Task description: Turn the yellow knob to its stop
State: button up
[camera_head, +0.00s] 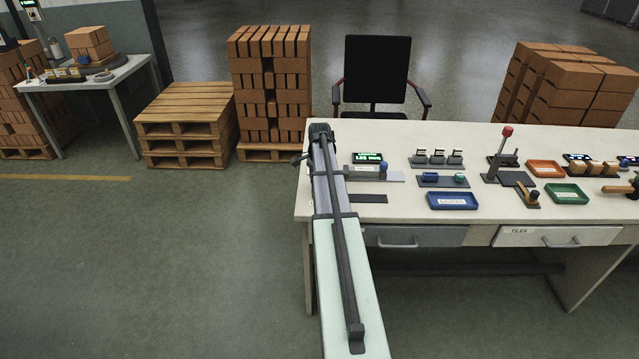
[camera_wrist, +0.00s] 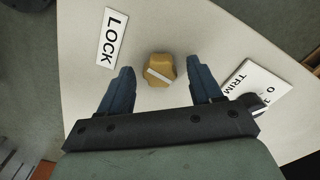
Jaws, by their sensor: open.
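The yellow knob (camera_wrist: 160,70) shows in the wrist view on the pale table top. It is a lobed, ochre-yellow knob with a white bar across its top, and the bar runs on a slant. My gripper (camera_wrist: 164,80) is open, with its two dark blue fingers apart on either side of the knob's near edge. The knob is not between closed jaws, and I see no clear contact. In the head view my arm covers the table's left end, and the knob is hidden there.
A "LOCK" sign (camera_wrist: 112,36) lies left of the knob and a "TRIM" plate (camera_wrist: 254,88) lies to the right, close to the right finger. The table (camera_head: 400,241) holds a blue tray (camera_head: 453,201), a green tray (camera_head: 567,194) and several devices. A chair (camera_head: 377,75) stands behind.

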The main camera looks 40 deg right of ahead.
jog(key=c, duration=1)
jog(key=shift+c, duration=0.2)
jog(key=shift+n, duration=0.3)
jog(key=n, duration=0.8)
jog(key=shift+n, duration=0.4)
jog(key=n, duration=0.9)
jog(key=shift+n, duration=0.3)
